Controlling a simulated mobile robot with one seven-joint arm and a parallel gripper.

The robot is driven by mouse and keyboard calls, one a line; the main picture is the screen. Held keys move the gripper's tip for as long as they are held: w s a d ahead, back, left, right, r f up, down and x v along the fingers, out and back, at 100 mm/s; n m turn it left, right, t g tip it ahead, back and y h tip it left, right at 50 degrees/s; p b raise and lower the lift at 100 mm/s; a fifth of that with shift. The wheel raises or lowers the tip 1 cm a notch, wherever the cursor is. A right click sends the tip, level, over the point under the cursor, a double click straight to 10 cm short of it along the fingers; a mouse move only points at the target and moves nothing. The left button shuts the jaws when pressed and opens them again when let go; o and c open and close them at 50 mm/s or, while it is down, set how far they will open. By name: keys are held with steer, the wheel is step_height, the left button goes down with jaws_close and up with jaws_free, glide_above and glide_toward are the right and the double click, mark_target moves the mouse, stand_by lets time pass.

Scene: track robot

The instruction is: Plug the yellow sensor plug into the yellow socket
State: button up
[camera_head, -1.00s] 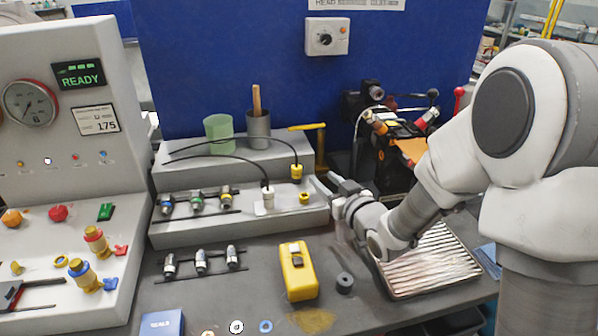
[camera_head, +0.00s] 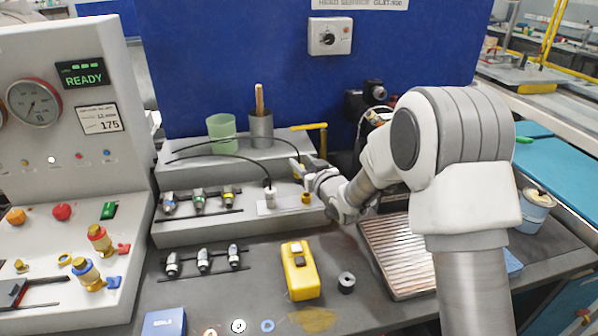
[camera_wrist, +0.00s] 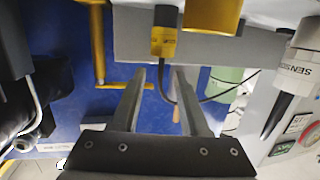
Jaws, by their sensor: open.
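The yellow sensor plug (camera_wrist: 164,42) shows in the wrist view, with a dark section at one end and a black cable at the other. It lies just past my fingertips, in line with the gap. In the head view my gripper hides it. The yellow socket (camera_head: 306,198) stands on the lower grey step, below my gripper. A large yellow cylinder at the top edge of the wrist view (camera_wrist: 213,14) appears to be this socket. My gripper (camera_head: 297,168) is open and empty (camera_wrist: 160,72), its two fingers apart.
A white sensor plug (camera_head: 275,209) stands left of the socket and also shows in the wrist view (camera_wrist: 297,62). A yellow T-shaped handle (camera_head: 322,138), green cup (camera_head: 222,132) and grey cup (camera_head: 261,131) stand behind. A yellow box (camera_head: 300,270) lies on the bench in front.

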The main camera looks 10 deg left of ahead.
steer(key=shift+w+a, duration=0.1)
jaws_close()
steer(key=shift+r, duration=0.1)
stand_by(0.4)
